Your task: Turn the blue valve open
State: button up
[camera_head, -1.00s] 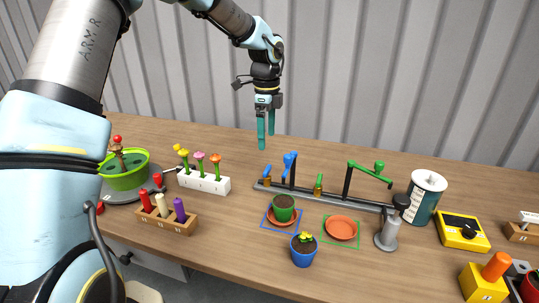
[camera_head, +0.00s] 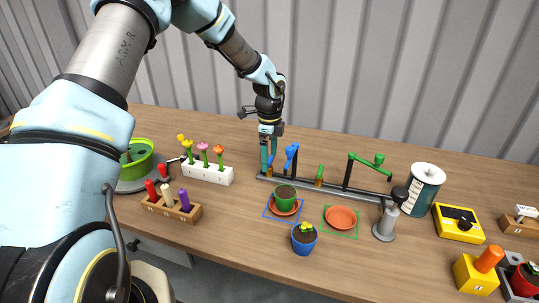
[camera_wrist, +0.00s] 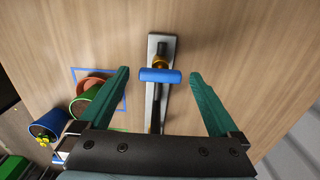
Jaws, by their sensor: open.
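The blue valve (camera_head: 291,155) stands at the left end of a long grey rail (camera_head: 340,189), next to a brass fitting. In the wrist view its blue handle (camera_wrist: 160,76) lies crosswise between my fingertips, with the brass fitting partly hidden behind it. My gripper (camera_head: 267,168) is open, pointing down beside the valve's left side in the head view. In the wrist view clear gaps show between the handle and both green fingers. The gripper holds nothing.
A green valve (camera_head: 365,158) stands farther right on the rail. A green pot (camera_head: 285,198) on a saucer and a blue flower pot (camera_head: 304,240) stand in front. A white flower block (camera_head: 208,174) is to the left. A dark-banded canister (camera_head: 424,190) is to the right.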

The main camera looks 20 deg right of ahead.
jog(key=c, duration=1.4)
jog(key=shift+o, duration=0.2)
